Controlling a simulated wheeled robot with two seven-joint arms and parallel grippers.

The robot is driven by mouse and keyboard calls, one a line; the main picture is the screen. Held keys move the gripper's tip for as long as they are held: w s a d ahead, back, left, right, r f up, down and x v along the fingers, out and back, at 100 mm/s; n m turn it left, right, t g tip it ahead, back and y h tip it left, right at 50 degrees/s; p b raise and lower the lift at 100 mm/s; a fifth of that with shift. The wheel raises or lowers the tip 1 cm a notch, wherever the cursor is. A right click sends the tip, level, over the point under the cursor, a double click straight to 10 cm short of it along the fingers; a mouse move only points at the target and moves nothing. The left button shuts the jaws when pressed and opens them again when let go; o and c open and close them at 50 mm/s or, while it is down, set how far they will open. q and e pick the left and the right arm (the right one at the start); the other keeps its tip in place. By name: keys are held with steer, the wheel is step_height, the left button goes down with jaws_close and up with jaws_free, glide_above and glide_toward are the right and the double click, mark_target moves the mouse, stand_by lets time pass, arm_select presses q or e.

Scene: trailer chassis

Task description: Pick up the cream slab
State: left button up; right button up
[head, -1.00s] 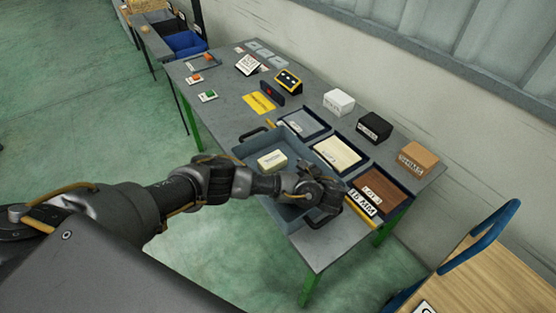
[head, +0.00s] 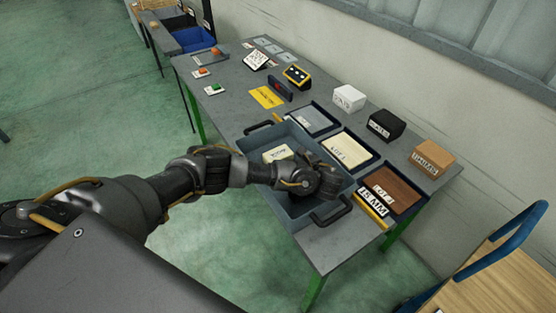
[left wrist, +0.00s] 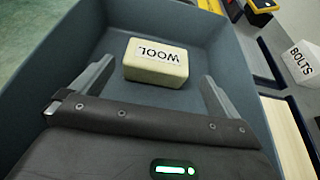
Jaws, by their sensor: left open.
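The cream slab (head: 278,153), a small block with a WOOL label, lies in the blue-grey tote (head: 302,217) on the table. It also shows in the left wrist view (left wrist: 150,72), flat on the tote floor. My left gripper (head: 328,183) is over the right part of the tote in the head view, its fingers hard to make out there. In the left wrist view, the left gripper (left wrist: 158,80) is open, with a finger to either side of the slab and nothing held. My right gripper is not in view.
Beside the tote lie trays with a grey panel (head: 312,119), a cream panel (head: 345,149) and a brown panel (head: 393,187). White (head: 349,98), black (head: 386,125) and brown (head: 432,157) boxes stand behind them. The tote has raised walls and a dark handle (head: 333,212).

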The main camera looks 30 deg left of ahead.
mark_target(281, 157)
arm_select(q)
steer(key=x, duration=0.2)
steer(key=p+x, duration=0.1)
steer(key=x, duration=0.1)
steer(key=shift+a+f, duration=0.35)
steer(key=shift+f, duration=0.05)
steer(key=c, duration=0.7)
